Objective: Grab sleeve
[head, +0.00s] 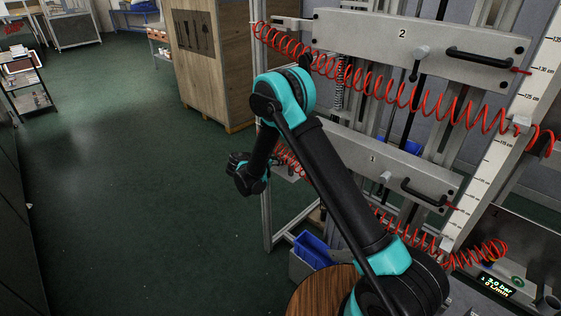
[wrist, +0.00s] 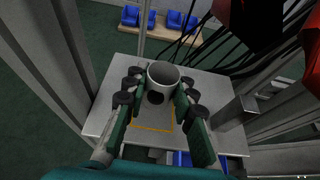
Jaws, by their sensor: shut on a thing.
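The sleeve (wrist: 163,73) is a short light-grey open-topped cylinder in the upper middle of the wrist view. My gripper (wrist: 158,88) is shut on it, with its green fingers and dark round pads on its left and right sides. The sleeve is over a grey plate (wrist: 118,72) with a yellow outline. I cannot tell whether it touches the plate. Its lower part is partly hidden by the fingers. In the head view my arm reaches out beside the machine frame, and the sleeve does not show there.
Black cables (wrist: 236,52) and grey posts are close on the right. In the head view red coiled hoses (head: 405,98) hang across the machine, and a wooden crate (head: 212,75) stands behind.

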